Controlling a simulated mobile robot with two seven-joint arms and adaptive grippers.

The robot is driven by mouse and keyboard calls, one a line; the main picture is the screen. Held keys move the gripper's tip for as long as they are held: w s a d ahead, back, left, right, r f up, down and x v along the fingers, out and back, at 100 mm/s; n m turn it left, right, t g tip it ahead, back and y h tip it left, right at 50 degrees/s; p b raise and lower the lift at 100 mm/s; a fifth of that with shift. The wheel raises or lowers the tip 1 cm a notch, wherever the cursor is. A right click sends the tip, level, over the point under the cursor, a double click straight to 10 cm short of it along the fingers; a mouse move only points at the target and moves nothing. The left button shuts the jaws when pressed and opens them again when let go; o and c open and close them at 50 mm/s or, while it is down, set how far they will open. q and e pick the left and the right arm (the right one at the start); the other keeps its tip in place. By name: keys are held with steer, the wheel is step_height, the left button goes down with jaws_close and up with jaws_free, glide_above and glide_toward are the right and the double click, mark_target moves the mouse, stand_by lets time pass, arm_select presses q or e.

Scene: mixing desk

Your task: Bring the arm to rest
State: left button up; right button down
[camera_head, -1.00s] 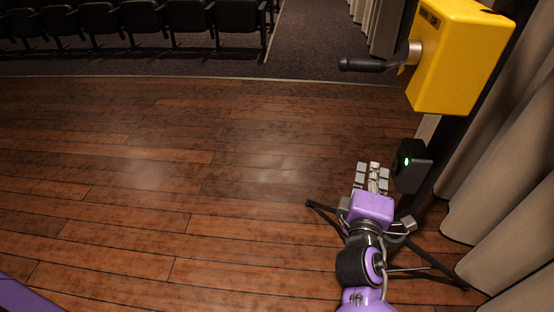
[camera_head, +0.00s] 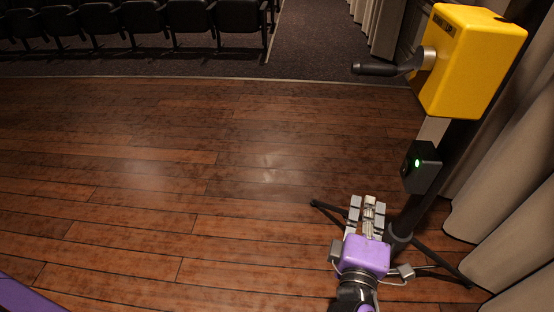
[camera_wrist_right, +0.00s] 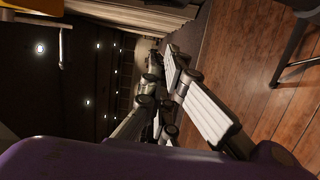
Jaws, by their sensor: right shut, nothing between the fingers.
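My right gripper (camera_head: 368,206) is low in the camera_head view, in front of the stand and over the wooden floor. Its fingers are together with nothing between them. The fingers also show in the right wrist view (camera_wrist_right: 176,92), with no object between them. My left gripper is not in view.
A yellow box (camera_head: 470,62) with a dark crank handle (camera_head: 376,69) sits on a black stand with spread legs (camera_head: 442,262). A small black box with a green light (camera_head: 421,167) is on the post. Beige curtains (camera_head: 505,190) hang right. The wooden floor (camera_head: 150,180) is clear.

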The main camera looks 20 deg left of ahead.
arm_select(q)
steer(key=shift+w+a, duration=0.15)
